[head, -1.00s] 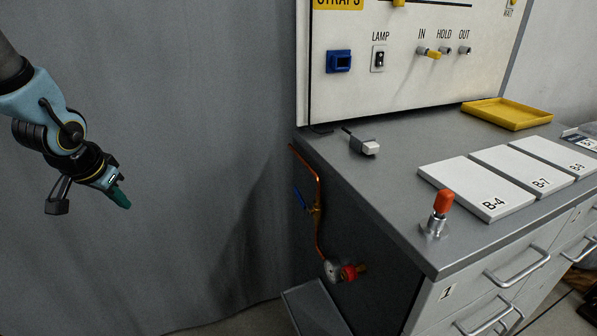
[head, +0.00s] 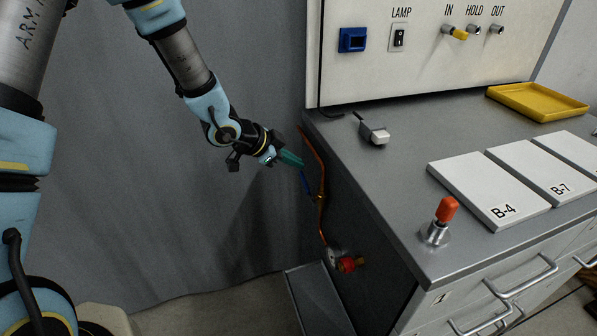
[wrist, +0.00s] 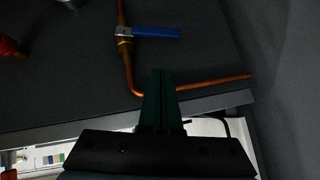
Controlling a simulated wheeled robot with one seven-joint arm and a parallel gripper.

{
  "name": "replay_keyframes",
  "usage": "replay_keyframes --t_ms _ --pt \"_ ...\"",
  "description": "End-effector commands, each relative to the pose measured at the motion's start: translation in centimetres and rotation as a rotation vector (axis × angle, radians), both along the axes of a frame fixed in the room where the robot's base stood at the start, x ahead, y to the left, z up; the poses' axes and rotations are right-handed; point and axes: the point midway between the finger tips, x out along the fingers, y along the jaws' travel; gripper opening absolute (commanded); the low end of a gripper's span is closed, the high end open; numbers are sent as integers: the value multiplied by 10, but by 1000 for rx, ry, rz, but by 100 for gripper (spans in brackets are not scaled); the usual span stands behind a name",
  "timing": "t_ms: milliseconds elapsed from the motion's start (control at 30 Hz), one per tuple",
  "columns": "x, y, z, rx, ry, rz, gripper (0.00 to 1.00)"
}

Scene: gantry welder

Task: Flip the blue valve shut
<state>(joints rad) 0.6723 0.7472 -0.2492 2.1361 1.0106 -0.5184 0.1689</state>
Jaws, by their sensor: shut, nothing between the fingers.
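The blue valve handle (head: 306,183) is on a copper pipe (head: 322,208) that runs down the side of the grey cabinet. In the wrist view the blue handle (wrist: 155,32) juts out to the right of the brass valve body (wrist: 124,38), crosswise to the pipe run there. My gripper (head: 300,163) is shut and empty, just left of the pipe and slightly above the handle. In the wrist view my green fingertips (wrist: 160,75) point at the cabinet side, over the pipe's bend and apart from the handle in the picture. Whether they touch the pipe, I cannot tell.
A gauge with a red fitting (head: 349,264) sits at the pipe's lower end. The cabinet top (head: 385,185) overhangs near the pipe. A grey tray or panel (head: 318,300) stands on the floor below. Open space lies left of the cabinet before a grey curtain (head: 240,60).

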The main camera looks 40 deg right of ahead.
Motion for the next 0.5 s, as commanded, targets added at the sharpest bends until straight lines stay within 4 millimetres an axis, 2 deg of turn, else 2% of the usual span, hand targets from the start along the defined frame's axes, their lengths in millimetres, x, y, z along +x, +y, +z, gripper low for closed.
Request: replay_keyframes --t_ms 100,300,500 --pt "-3 -18 -16 2 2 -1 0" --pt "5 -17 -40 2 3 2 0" --pt "8 -18 -51 0 1 1 0"
